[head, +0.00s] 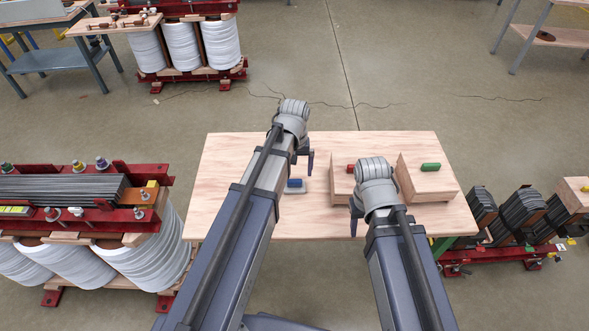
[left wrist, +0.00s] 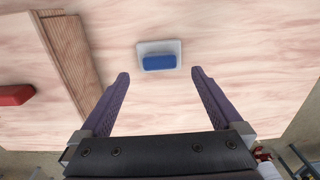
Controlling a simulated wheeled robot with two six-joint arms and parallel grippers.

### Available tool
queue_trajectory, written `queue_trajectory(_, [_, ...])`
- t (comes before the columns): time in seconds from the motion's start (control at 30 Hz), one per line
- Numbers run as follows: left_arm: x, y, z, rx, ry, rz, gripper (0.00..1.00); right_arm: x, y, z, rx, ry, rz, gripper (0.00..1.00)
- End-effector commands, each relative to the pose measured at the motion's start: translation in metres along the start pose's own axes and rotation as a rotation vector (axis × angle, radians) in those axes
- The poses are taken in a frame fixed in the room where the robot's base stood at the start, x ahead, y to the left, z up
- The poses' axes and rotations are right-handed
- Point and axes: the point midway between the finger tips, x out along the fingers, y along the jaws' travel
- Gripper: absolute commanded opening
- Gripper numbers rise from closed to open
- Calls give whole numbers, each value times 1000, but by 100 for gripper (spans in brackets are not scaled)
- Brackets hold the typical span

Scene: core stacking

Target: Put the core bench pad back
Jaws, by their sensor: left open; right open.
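A blue block (head: 295,183) sits on a small pale grey plate (head: 303,188) on the wooden bench top (head: 225,165); I cannot tell which part is called the pad. In the left wrist view the blue block (left wrist: 158,63) and its plate (left wrist: 145,47) lie just beyond and between my left fingertips. My left gripper (head: 304,162) is open and empty above the bench, near the block; its open purple fingers also show in the left wrist view (left wrist: 160,74). My right gripper (head: 354,216) is over the bench's front part, mostly hidden by its own wrist, open.
Two wooden blocks stand at the bench's right: one with a red handle (head: 351,168), partly hidden by my right wrist, and one with a green handle (head: 430,167). A transformer with red clamps (head: 90,215) stands left, and laminated cores (head: 520,217) stand right. The bench's left part is clear.

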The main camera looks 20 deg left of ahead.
Motion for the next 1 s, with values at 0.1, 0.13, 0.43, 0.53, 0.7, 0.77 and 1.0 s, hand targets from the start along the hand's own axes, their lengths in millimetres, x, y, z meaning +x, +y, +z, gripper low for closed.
queue_trajectory(0.1, [-28,0,0,0,0,0,100,-28,3,2,0,0,0,50])
queue_trajectory(0.13, [-33,0,0,0,0,0,100,-32,3,2,0,0,0,50])
queue_trajectory(0.43, [-69,0,0,0,0,0,100,-68,6,4,0,0,0,50])
queue_trajectory(0.53, [-72,0,0,0,0,0,100,-71,7,4,0,0,0,50])
queue_trajectory(0.7, [-71,4,9,26,-1,-4,100,-70,7,4,0,0,0,50])
queue_trajectory(0.77, [-71,14,30,84,-4,-13,100,-70,7,4,0,0,0,50])
queue_trajectory(1.0, [-72,52,136,454,-21,-78,100,-70,7,4,0,0,0,50])
